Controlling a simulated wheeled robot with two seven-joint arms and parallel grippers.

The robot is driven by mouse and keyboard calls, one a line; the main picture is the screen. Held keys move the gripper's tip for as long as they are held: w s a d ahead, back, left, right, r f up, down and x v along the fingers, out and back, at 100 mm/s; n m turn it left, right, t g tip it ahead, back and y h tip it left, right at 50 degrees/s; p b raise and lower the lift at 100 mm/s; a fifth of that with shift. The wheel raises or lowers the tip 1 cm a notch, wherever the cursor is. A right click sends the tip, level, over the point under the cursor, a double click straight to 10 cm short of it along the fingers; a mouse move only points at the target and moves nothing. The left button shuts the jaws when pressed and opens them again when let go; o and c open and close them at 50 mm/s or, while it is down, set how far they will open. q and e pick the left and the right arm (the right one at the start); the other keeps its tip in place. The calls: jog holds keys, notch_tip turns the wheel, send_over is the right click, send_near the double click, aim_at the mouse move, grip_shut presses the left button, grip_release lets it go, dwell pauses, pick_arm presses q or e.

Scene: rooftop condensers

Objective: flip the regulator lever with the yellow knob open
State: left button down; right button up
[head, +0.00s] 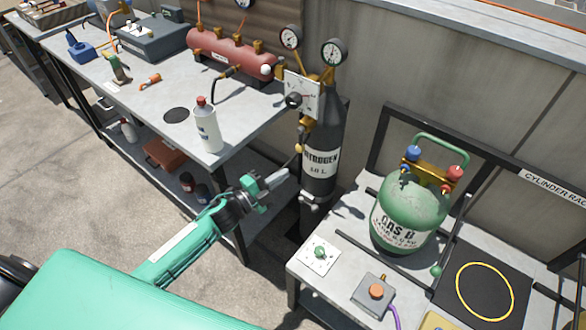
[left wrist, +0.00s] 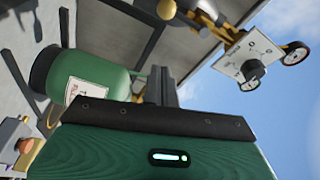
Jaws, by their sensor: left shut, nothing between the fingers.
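The regulator's white plate (head: 302,95) with a black knob (head: 293,100) sits on top of the dark nitrogen cylinder (head: 321,150). A small yellow knob (head: 298,148) hangs below the plate, on the cylinder's left side; how its lever is set is too small to tell. My left gripper (head: 288,174) is shut and empty, a little below and left of the yellow knob, apart from it in the picture. In the left wrist view its closed fingers (left wrist: 163,86) point up, and the white plate (left wrist: 258,55) shows at upper right. My right gripper is not in view.
The left bench (head: 150,98) holds a white bottle (head: 207,128) and a red manifold (head: 232,55). On the right, a lower table (head: 300,262) carries a green gas cylinder (head: 408,215) and an orange-button box (head: 374,293). Rack bars (head: 385,135) stand behind it.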

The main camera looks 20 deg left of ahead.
pick_arm(q)
jog(key=shift+v, duration=1.2)
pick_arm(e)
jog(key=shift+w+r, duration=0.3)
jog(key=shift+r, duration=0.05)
pick_arm(q)
jog(key=shift+d+r, duration=0.1)
jog(key=shift+d, duration=0.05)
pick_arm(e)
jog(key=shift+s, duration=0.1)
